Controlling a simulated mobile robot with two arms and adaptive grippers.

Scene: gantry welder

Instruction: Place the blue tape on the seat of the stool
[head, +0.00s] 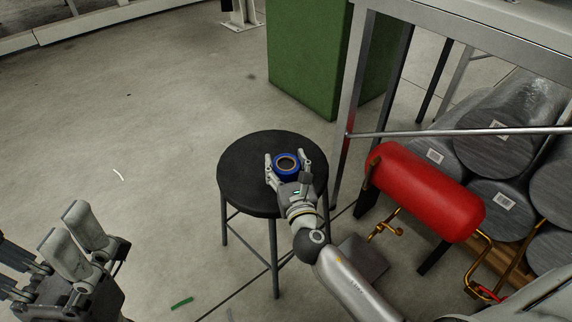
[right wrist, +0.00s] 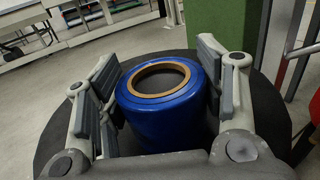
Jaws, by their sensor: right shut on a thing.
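The blue tape (head: 286,164) is a roll with a brown inner ring. It is over the black round seat (head: 240,170) of the stool, right of the seat's middle. My right gripper (head: 287,160) is shut on the tape, with fingers on both sides of it. In the right wrist view the tape (right wrist: 165,100) stands between the finger pads with its hole facing up; I cannot tell whether its underside touches the seat. My left gripper (head: 45,242) is open and empty at the lower left, away from the stool.
A red cylinder tank (head: 425,190) and several wrapped grey rolls (head: 495,140) are right of the stool under a metal-legged table (head: 480,25). A green block (head: 305,60) stands behind the stool. The floor to the left is mostly clear, with a small green strip (head: 181,303).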

